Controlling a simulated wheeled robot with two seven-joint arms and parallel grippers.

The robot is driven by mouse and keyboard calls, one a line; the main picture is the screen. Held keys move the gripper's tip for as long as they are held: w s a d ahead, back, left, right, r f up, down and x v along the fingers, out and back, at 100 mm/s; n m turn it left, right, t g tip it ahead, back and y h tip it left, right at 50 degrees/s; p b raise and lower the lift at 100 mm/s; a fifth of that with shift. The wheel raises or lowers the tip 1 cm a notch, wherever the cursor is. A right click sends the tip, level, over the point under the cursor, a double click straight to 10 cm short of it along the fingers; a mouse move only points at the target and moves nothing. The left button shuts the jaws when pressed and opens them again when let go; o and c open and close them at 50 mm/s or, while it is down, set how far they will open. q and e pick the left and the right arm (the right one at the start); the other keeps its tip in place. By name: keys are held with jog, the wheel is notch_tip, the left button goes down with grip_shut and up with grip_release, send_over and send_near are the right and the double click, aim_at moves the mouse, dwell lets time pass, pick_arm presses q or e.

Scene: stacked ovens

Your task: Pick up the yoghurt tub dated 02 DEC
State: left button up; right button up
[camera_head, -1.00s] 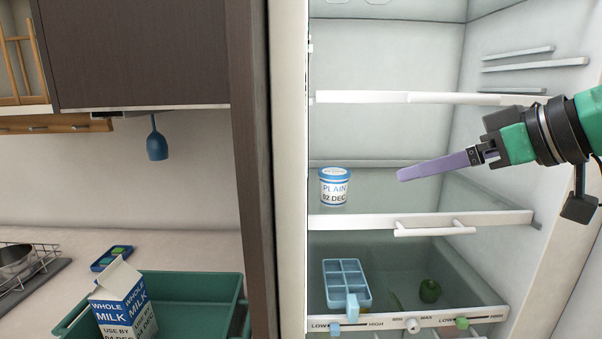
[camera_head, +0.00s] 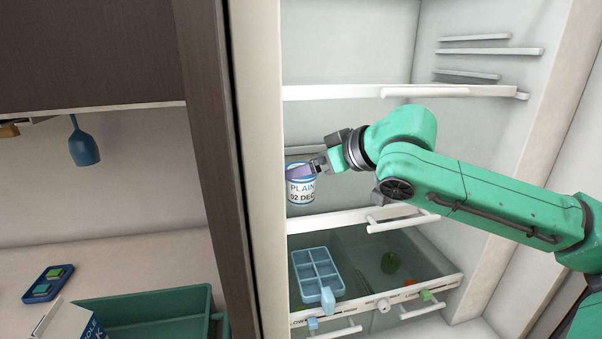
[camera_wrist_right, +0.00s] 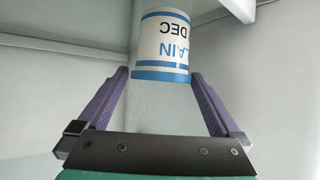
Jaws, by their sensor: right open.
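The yoghurt tub (camera_head: 301,194) is white with blue bands and reads PLAIN 02 DEC. It stands upright on the middle fridge shelf, near the left wall. My right gripper (camera_head: 300,172) reaches in from the right at the tub's upper part, and its purple finger covers part of the lid area. In the right wrist view the fingers (camera_wrist_right: 160,73) are spread open, with the tub (camera_wrist_right: 165,45) between and beyond their tips, its label upside down. I cannot tell whether a finger touches it. My left gripper is not in view.
A white shelf rail (camera_head: 345,218) runs in front below the tub, and another shelf (camera_head: 345,92) is above. The fridge's left edge (camera_head: 256,150) is close to the tub.

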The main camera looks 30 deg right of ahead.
jog(key=shift+x, duration=0.75)
jog(key=c, duration=1.2)
jog(key=shift+r, duration=0.1)
jog(key=shift+c, duration=0.2)
